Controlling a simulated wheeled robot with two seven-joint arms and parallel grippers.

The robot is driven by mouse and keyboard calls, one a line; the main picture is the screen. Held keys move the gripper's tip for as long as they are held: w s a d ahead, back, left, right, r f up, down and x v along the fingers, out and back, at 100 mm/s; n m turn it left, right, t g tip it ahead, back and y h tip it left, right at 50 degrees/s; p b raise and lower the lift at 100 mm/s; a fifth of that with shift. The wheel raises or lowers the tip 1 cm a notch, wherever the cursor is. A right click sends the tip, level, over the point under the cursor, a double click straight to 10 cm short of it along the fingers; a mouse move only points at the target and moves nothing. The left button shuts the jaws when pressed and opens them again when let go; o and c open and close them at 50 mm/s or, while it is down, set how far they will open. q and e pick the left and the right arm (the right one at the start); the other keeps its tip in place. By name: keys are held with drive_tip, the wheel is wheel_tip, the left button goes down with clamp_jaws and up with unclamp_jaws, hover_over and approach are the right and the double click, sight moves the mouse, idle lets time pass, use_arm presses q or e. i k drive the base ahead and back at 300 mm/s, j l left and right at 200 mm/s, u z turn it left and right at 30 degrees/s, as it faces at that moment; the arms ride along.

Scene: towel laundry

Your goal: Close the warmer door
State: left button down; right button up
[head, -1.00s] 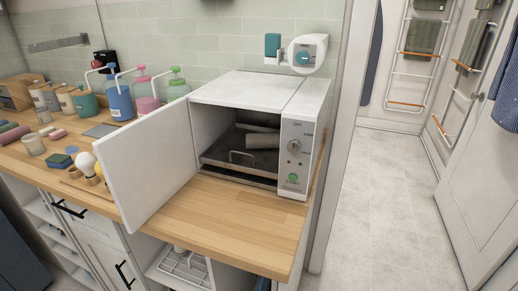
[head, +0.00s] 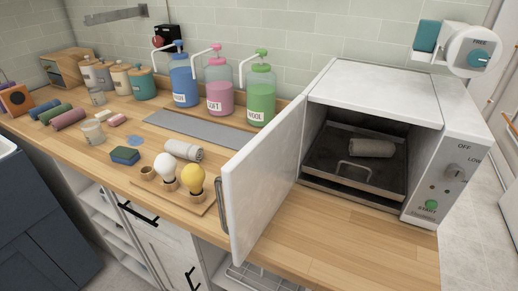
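The white towel warmer (head: 375,80) stands at the right of the wooden counter. Its door (head: 264,185) is wide open, hinged on the left side and swung out toward the front, with a grey bar handle (head: 222,205) on its outer face. Inside, a rolled grey towel (head: 372,147) lies on a dark tray (head: 350,175) with a wire handle. The control panel (head: 450,175) with a knob and a green START button is at the right. Neither of my grippers shows in the head view.
Left of the door are a rolled towel (head: 184,150), two bulb-shaped items on a wooden board (head: 180,203), and a blue-green sponge (head: 125,155). Pump bottles (head: 219,88) stand at the back. The counter (head: 340,240) before the warmer is clear.

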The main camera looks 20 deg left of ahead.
sight(257, 180)
drive_tip(key=j+z, duration=0.3)
drive_tip(key=j, duration=0.45)
drive_tip(key=j+z, duration=0.3)
drive_tip(key=j, duration=0.85)
drive_tip(key=k+j+z, duration=0.1)
drive_tip(key=j, duration=0.3)
drive_tip(key=l, duration=0.7)
drive_tip(key=i, duration=0.05)
